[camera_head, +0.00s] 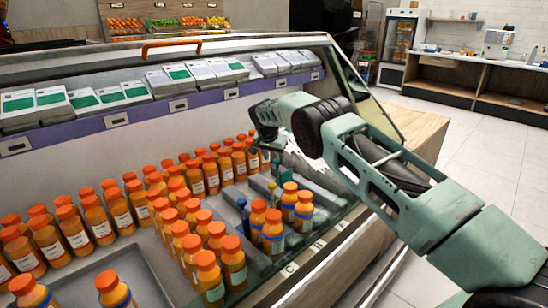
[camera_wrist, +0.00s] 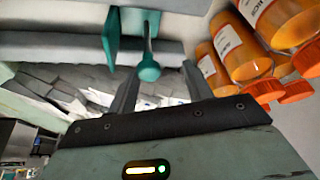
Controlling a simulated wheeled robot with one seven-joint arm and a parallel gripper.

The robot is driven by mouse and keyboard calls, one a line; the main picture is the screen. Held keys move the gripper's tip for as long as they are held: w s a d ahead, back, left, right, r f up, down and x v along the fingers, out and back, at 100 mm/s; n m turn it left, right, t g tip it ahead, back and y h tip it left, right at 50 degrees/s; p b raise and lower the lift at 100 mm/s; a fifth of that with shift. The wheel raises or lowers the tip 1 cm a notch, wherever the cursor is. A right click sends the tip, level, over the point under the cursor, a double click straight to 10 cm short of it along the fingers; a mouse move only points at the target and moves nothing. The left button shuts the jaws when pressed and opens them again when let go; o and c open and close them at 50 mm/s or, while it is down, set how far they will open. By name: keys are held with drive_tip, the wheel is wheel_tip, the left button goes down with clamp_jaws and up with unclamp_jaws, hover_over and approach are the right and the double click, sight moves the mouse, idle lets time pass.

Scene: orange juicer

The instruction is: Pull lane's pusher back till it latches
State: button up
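My gripper (camera_wrist: 160,67) is open in the wrist view, its two dark fingers spread apart. A teal round knob on a thin rod (camera_wrist: 149,70) shows between the fingers, with visible gaps on both sides; whether it is the lane's pusher I cannot tell. A flat teal piece (camera_wrist: 111,36) stands left of it. In the head view, my gripper (camera_head: 267,137) reaches into the display case near the back bottle rows, its fingertips not clear. The latch is not visible.
Orange-capped bottles (camera_head: 196,178) fill several lanes, and bottles (camera_wrist: 242,50) lie close to the right finger in the wrist view. A purple-edged shelf (camera_head: 150,112) with stacked cartons runs above. The case's glass side (camera_head: 362,90) rises beside my arm. Open floor lies at right.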

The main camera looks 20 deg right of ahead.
drive_tip(key=v, duration=1.7)
drive_tip(key=shift+r+p, duration=0.25)
drive_tip(key=shift+p, duration=0.15)
